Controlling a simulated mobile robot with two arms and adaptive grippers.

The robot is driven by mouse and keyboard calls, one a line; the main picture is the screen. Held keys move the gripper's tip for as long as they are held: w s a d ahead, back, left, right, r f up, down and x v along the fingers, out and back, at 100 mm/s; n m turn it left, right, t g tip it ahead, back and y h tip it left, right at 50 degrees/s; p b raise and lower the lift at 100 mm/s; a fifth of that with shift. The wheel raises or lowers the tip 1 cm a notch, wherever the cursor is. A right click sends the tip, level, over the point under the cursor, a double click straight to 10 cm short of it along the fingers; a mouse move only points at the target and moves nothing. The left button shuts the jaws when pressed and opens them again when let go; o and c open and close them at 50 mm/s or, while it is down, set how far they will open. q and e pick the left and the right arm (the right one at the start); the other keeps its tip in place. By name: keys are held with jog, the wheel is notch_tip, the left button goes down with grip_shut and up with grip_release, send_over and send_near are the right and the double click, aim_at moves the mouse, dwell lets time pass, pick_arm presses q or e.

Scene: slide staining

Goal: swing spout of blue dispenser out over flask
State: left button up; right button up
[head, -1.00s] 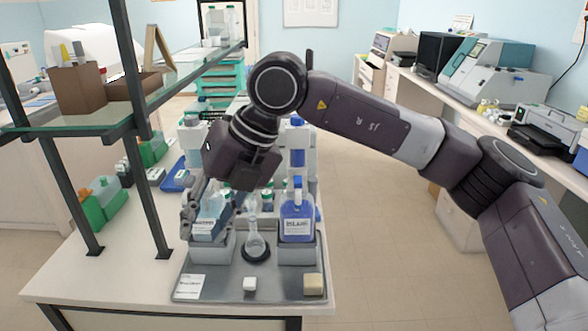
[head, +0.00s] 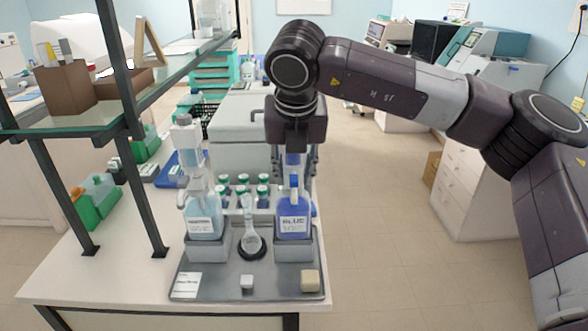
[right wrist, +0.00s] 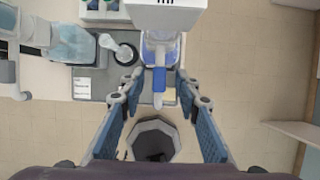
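The blue dispenser (head: 293,222), a bottle of blue liquid with a label, stands upright in the right grey holder of the tray. In the right wrist view its blue spout (right wrist: 158,88) points toward my gripper. The clear flask (head: 250,240) stands on a dark round base left of the dispenser; it shows from above in the right wrist view (right wrist: 124,53). My right gripper (right wrist: 160,88) is open, its fingers either side of the spout and apart from it. In the head view the gripper is above the dispenser, partly hidden by its own wrist. My left gripper is not in view.
A light-blue dispenser (head: 203,222) stands in the left holder. The grey tray (head: 220,285) carries a label card and two small blocks at its front. Several green-capped bottles (head: 240,190) stand behind. A glass shelf on dark posts (head: 150,200) rises at left.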

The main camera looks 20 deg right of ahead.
jog(key=shift+f, duration=0.2)
grip_shut()
jog(key=shift+w+a, duration=0.1)
dwell(0.4)
